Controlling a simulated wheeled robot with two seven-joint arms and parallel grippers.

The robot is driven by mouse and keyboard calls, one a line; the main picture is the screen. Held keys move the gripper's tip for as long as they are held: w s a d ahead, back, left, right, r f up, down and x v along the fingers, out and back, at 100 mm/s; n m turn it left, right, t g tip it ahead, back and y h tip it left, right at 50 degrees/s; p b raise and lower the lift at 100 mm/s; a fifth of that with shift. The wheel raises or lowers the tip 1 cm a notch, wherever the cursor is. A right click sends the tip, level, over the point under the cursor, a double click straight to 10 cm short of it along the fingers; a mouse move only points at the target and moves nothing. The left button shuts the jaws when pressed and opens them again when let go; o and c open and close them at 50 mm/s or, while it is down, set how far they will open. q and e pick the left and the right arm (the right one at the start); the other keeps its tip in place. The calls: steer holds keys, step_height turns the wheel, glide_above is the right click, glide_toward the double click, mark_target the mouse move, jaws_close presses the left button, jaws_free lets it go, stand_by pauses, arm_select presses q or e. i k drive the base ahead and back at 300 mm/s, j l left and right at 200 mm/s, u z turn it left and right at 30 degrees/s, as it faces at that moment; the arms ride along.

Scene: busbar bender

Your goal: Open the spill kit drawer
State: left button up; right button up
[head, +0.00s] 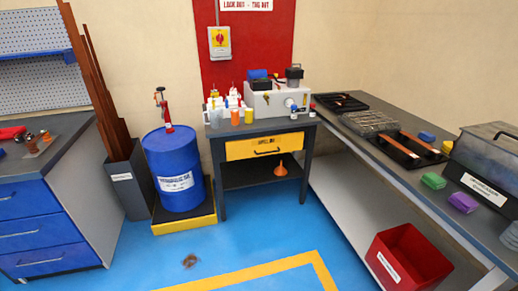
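The yellow drawer (265,146) is under the top of the small dark table (222,178) against the back wall. A small label, too small to read surely, is on its front, with a dark bar handle (267,152) below it. The drawer front looks flush with the table, so it appears shut. Its inside is hidden. Neither of my grippers is in view.
A blue drum (174,165) with a red pump stands on a yellow-edged pallet left of the table. A long workbench (357,145) runs along the right, with a red bin (408,262) under it. Blue floor (250,235) in front of the drawer is clear except for a brown stain (190,261).

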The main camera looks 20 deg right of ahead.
mark_target(248, 148)
steer(key=i+l+u, duration=0.15)
steer(key=u, duration=0.3)
steer(key=i+l+u, duration=0.15)
steer(key=l+u, duration=0.3)
steer(key=j, duration=0.1)
